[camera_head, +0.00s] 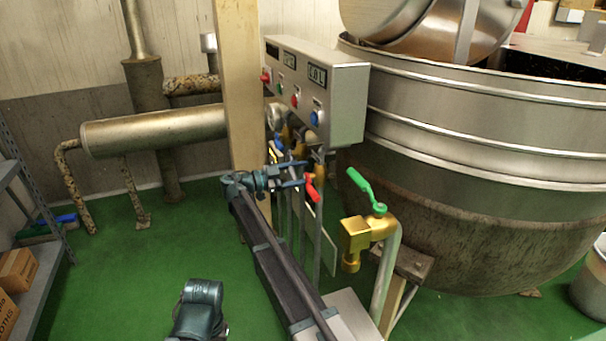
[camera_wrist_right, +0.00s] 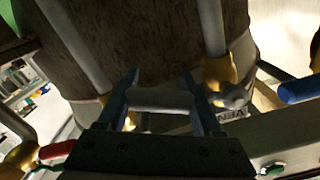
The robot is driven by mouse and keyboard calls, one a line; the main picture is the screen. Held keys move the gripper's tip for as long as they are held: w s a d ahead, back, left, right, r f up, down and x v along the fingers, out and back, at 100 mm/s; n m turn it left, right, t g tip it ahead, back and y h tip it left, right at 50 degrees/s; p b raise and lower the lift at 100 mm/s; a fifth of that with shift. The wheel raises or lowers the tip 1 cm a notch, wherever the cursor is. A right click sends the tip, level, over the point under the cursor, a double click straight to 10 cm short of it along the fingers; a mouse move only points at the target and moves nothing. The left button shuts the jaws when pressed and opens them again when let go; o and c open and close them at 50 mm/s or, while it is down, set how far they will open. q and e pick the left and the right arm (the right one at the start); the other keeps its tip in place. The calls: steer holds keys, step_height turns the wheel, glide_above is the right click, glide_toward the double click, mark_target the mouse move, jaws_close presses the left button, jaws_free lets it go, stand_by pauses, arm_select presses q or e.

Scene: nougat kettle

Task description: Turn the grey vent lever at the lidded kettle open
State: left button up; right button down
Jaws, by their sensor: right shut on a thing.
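The lidded kettle (camera_head: 470,125) is a large steel vessel at the right of the head view, with its lid (camera_head: 415,30) raised. My right gripper (camera_head: 300,174) is among the pipes and valves below the control box, beside the kettle. In the right wrist view my right gripper (camera_wrist_right: 160,85) has a grey bar, which looks like the grey vent lever (camera_wrist_right: 158,99), between its fingers and is shut on it. The lever runs toward a brass valve (camera_wrist_right: 218,75). In the head view I cannot make out the lever behind the gripper.
A red lever (camera_head: 312,189) is close beside my right gripper, and it also shows in the wrist view. A green lever (camera_head: 362,184) sits on a brass tap (camera_head: 356,240). The control box (camera_head: 335,95) hangs above. Green floor (camera_head: 120,270) is clear at left.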

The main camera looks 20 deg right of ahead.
steer(key=shift+w+f+m+b, duration=0.3)
steer(key=shift+f+m+b, duration=0.25)
steer(key=shift+m, duration=0.45)
steer(key=shift+f, duration=0.1)
steer(key=shift+c, duration=0.2)
jaws_free()
steer(key=shift+a, duration=0.15)
steer(key=a, duration=1.3)
steer(key=shift+s+a, duration=0.2)
steer(key=shift+a, duration=0.1)
